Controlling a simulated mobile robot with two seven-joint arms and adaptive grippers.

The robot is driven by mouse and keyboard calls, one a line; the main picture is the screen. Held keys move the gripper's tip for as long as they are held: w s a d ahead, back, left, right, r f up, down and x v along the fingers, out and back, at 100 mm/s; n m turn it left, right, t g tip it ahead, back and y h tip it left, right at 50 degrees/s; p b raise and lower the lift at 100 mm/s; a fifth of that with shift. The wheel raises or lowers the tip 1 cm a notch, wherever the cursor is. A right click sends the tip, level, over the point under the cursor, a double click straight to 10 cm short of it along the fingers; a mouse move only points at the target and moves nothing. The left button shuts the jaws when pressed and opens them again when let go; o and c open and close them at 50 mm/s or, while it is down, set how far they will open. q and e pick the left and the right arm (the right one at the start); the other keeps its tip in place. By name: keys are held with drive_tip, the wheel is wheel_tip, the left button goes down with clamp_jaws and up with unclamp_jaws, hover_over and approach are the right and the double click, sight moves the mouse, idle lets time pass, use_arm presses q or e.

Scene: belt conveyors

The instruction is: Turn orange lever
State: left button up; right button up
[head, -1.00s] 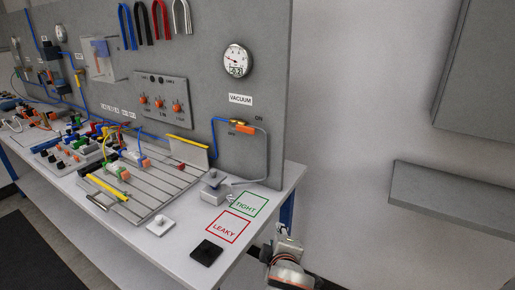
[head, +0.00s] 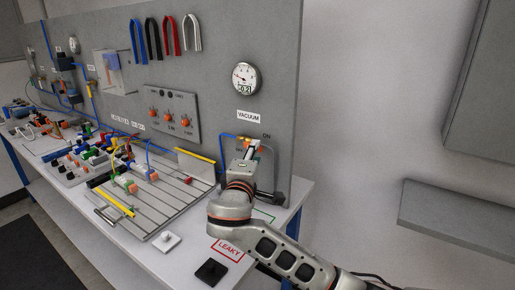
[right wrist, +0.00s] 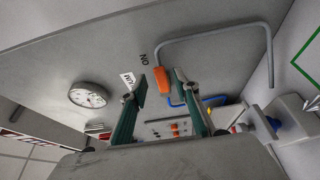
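The orange lever (right wrist: 164,79) shows in the right wrist view on the grey panel, beside the ON label and a bent grey tube. My right gripper (right wrist: 163,92) is open, its two dark green fingers spread, with the lever showing between and just beyond the fingertips. I cannot tell whether a finger touches it. In the head view my right gripper (head: 253,147) is at the panel under the VACUUM label and mostly hides the lever and its valve. My left gripper is not in view.
A round gauge (head: 245,79) is above the VACUUM label (head: 249,116). Blue tubing runs close to the valve. The bench holds a slotted plate (head: 165,205), a white square piece (head: 166,241), a black square piece (head: 211,272) and the red LEAKY mark (head: 228,248). Free room lies right of the panel.

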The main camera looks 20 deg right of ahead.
drive_tip(key=shift+x, duration=2.25)
drive_tip(key=shift+c, duration=0.5)
clamp_jaws()
drive_tip(key=shift+f, duration=0.1)
